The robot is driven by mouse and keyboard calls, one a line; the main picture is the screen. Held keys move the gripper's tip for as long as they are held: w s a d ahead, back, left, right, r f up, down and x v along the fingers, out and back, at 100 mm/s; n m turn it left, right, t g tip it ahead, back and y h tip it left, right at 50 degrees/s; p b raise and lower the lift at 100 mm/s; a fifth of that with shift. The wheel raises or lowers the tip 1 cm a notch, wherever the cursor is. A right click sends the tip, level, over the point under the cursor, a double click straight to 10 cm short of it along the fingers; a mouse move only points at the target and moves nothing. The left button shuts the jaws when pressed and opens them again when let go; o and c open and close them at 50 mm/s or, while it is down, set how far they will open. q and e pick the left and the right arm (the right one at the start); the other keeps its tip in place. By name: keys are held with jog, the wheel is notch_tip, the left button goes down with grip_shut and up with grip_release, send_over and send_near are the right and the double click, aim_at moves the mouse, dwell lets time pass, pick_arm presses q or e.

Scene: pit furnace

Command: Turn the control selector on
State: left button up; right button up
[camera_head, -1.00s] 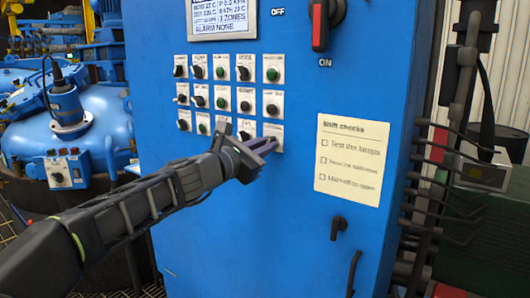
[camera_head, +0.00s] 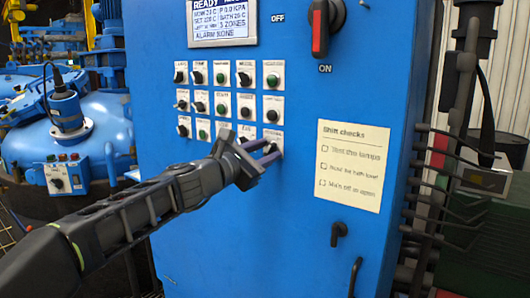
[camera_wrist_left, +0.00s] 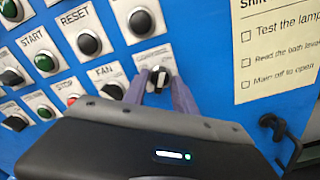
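The control selector (camera_wrist_left: 158,77) is a black knob with a pale pointer line on a white plate at the lower right of the panel's switches. Its label is too blurred to read for sure. My left gripper (camera_head: 266,149) is at this selector. In the left wrist view its two purple fingers (camera_wrist_left: 160,88) are apart, one on each side of the knob, with visible gaps. In the head view the fingers partly hide the selector. My right gripper is in no view.
The blue cabinet (camera_head: 300,110) carries several close-set switches and buttons, such as the FAN selector (camera_wrist_left: 112,91). A red-handled main switch (camera_head: 320,30) sits above. A Shift checks notice (camera_head: 352,165) and black door handle (camera_head: 338,234) are to the right.

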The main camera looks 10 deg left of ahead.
pick_arm(q)
jog(key=b+v, duration=0.1)
jog(key=v, duration=0.6)
jog(key=shift+s, duration=0.35)
jog(key=shift+a, duration=0.15)
